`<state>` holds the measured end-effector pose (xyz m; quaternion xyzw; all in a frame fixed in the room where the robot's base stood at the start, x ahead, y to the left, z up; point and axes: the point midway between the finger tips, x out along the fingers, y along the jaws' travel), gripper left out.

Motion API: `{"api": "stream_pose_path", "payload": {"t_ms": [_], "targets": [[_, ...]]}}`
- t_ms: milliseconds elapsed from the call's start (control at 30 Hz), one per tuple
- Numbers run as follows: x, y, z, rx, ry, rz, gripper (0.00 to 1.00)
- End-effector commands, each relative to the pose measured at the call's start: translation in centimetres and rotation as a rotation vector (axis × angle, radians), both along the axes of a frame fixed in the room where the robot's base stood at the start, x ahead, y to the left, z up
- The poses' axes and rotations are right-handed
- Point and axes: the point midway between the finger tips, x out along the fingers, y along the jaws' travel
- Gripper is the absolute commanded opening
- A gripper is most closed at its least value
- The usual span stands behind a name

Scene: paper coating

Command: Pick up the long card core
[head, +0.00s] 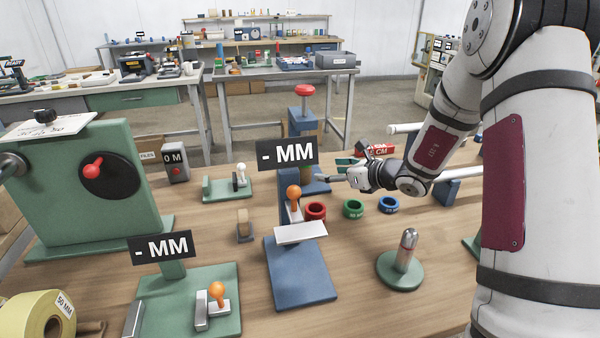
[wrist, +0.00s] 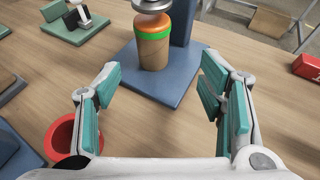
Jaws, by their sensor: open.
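A brown, card-coloured cylinder (wrist: 153,50) with a green band and an orange top stands upright on a blue base plate (wrist: 175,88), below a metal press head (wrist: 152,5). It is the only core-like piece in the wrist view; I cannot tell whether it is the long card core. My gripper also shows in the head view (head: 334,171).
A red box (head: 377,150) is behind my gripper. A steel-topped post (head: 405,248) stands front right. Gauges with "- MM" signs (head: 287,153) stand left and centre.

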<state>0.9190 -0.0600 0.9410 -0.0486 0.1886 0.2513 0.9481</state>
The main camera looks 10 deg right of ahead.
Motion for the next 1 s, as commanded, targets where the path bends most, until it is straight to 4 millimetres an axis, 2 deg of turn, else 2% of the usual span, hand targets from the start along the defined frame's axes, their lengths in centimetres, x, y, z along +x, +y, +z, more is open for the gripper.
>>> {"api": "stream_pose_path", "payload": {"t_ms": [100, 233, 467, 700, 833, 1000], "targets": [[1.9, 1.3, -1.0, 0.000, 0.000, 0.005, 0.63], [3.6, 2.2, -1.7, -0.001, -0.001, 0.005, 0.63], [4.8, 3.0, -2.2, -0.003, 0.000, 0.004, 0.63], [7.0, 5.3, -3.0, -0.002, -0.001, 0.007, 0.63], [8.2, 5.8, -3.6, -0.002, -0.001, 0.005, 0.63], [8.5, 6.0, -3.8, -0.003, 0.000, 0.004, 0.63]]}}
